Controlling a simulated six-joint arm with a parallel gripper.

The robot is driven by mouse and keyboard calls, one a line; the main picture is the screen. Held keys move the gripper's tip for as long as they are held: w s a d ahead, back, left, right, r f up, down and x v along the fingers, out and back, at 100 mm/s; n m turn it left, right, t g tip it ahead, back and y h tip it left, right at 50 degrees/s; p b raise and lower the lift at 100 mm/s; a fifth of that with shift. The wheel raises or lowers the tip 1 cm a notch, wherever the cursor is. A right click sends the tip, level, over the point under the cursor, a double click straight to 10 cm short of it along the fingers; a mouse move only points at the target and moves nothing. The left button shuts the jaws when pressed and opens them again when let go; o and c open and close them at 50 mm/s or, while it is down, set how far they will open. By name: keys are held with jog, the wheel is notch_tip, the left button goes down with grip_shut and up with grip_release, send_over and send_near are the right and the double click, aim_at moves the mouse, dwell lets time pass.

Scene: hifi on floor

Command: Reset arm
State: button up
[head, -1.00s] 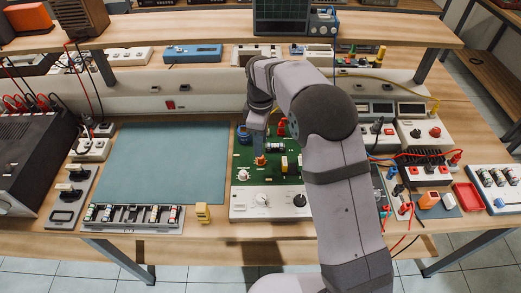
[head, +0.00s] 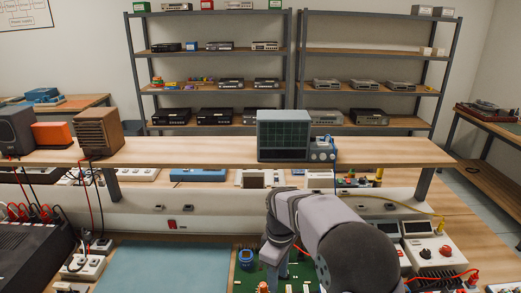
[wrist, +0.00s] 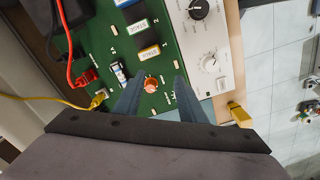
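My gripper (wrist: 157,80) is open above the green circuit board (wrist: 105,45). In the wrist view its two blue-grey fingers stand apart, with an orange round part (wrist: 151,85) on the board showing between them. Nothing is held; whether the fingers touch the board I cannot tell. In the head view my gripper (head: 274,272) points down at the board (head: 244,282), right of a blue round part (head: 245,258). The fingertips are cut off or hidden near the picture's bottom edge.
An oscilloscope (head: 284,136) stands on the raised shelf (head: 200,152) behind my arm. A blue-grey mat (head: 160,268) lies clear to the left. Red and black leads run to a dark box (head: 30,245) at far left. A yellow cable (wrist: 60,98) reaches the board.

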jog(key=s+d+f+m, duration=0.1)
jog(key=s+d+m, duration=0.4)
jog(key=s, duration=0.6)
jog(key=s+d+f+m, duration=0.1)
jog(key=s+d+m, duration=0.4)
jog(key=s, duration=0.6)
jog(key=shift+s+m, duration=0.35)
jog(key=shift+m, duration=0.75)
jog(key=shift+f, duration=0.1)
